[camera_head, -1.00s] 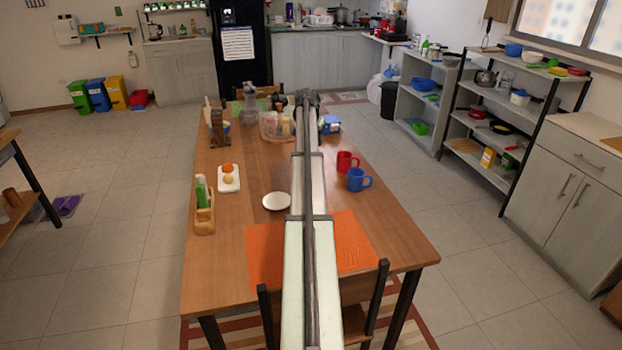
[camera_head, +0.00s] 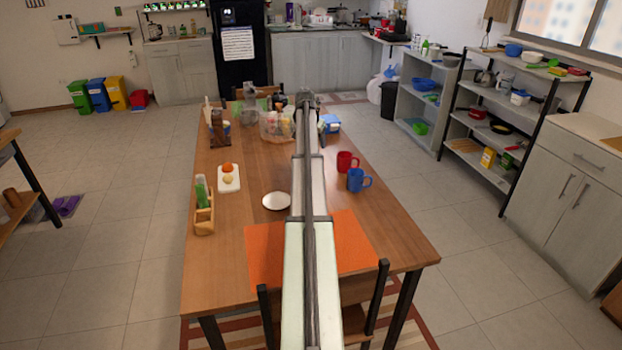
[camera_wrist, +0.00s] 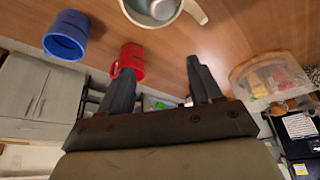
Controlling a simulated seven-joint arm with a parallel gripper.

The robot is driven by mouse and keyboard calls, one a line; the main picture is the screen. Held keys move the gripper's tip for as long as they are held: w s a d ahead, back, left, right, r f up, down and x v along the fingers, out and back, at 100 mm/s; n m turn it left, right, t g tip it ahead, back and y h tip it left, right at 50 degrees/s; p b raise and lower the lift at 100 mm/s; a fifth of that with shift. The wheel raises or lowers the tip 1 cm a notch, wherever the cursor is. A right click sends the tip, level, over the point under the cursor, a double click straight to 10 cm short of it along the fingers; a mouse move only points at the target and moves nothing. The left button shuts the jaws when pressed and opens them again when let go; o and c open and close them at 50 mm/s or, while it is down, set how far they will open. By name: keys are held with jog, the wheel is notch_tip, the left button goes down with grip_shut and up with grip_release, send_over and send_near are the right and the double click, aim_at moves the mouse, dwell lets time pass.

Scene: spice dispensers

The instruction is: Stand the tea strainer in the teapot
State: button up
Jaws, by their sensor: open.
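My gripper (camera_wrist: 160,85) is open, with its two dark fingers apart and nothing between them in the wrist view. A cream vessel with a handle (camera_wrist: 193,12) is cut off by the top edge of the wrist view. Something pale and grey shows inside it. I cannot tell whether it is the teapot, or whether the pale thing is the tea strainer. In the head view my arm reaches along the table and covers part of it. No tea strainer or teapot can be clearly made out there.
A red mug (camera_head: 346,161) and a blue mug (camera_head: 357,181) stand right of my arm on the table (camera_head: 236,258). A clear container (camera_wrist: 262,77) holds packets. A white plate (camera_head: 276,201), an orange mat (camera_head: 266,262) and a wooden holder (camera_head: 204,220) are also there.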

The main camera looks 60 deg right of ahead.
jog(key=v, duration=1.3)
jog(key=shift+a+r, duration=0.15)
jog(key=shift+r, duration=0.2)
